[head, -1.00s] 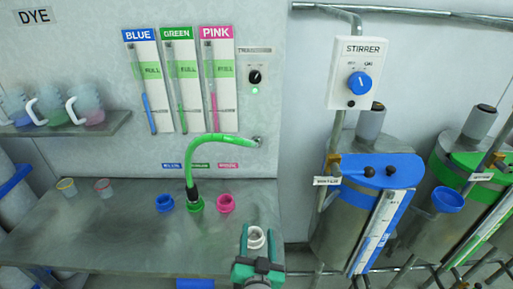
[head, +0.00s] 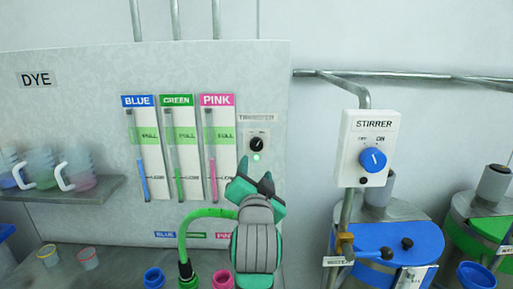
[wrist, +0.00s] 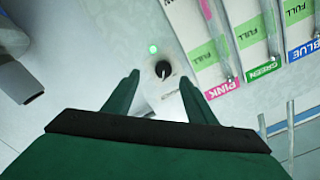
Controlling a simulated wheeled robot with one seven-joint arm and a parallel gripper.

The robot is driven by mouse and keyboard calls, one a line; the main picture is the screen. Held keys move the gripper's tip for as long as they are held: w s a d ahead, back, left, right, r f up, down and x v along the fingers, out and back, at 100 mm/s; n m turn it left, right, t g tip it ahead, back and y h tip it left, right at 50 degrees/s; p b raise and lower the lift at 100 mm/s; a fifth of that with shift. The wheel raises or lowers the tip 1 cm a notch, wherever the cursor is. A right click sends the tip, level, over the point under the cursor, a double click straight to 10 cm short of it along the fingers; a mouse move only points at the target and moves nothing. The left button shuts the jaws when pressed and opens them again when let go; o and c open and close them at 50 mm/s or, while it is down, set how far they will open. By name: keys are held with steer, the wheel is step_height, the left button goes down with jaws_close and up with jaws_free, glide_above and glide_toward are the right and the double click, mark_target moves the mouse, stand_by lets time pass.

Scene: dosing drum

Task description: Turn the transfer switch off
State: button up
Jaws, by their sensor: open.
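The transfer switch is a small black knob (head: 258,144) on a pale plate, under a label reading TRANSFER, on the grey dye panel. A green lamp (head: 256,157) is lit just below it. My gripper (head: 256,172), green with grey, is raised in front of the panel just below the knob, its fingers pointing up. In the wrist view the knob (wrist: 162,69) shows ahead between the two open fingers, with the lit lamp (wrist: 153,49) beside it. The fingers look apart from the knob, and nothing is held between them.
Blue, green and pink level gauges (head: 178,150) stand left of the switch. A green hose (head: 205,213) arches beside my gripper. The stirrer box (head: 368,148) with a blue knob is to the right, above a blue-lidded drum (head: 400,238). Jugs (head: 75,168) sit on a left shelf.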

mark_target(256, 146)
steer(key=w, duration=0.3)
steer(key=w+r, duration=0.1)
steer(key=w, duration=0.7)
steer(key=shift+d+r, duration=0.15)
steer(key=shift+r, duration=0.25)
steer(key=shift+c, duration=0.6)
steer(key=c, duration=0.9)
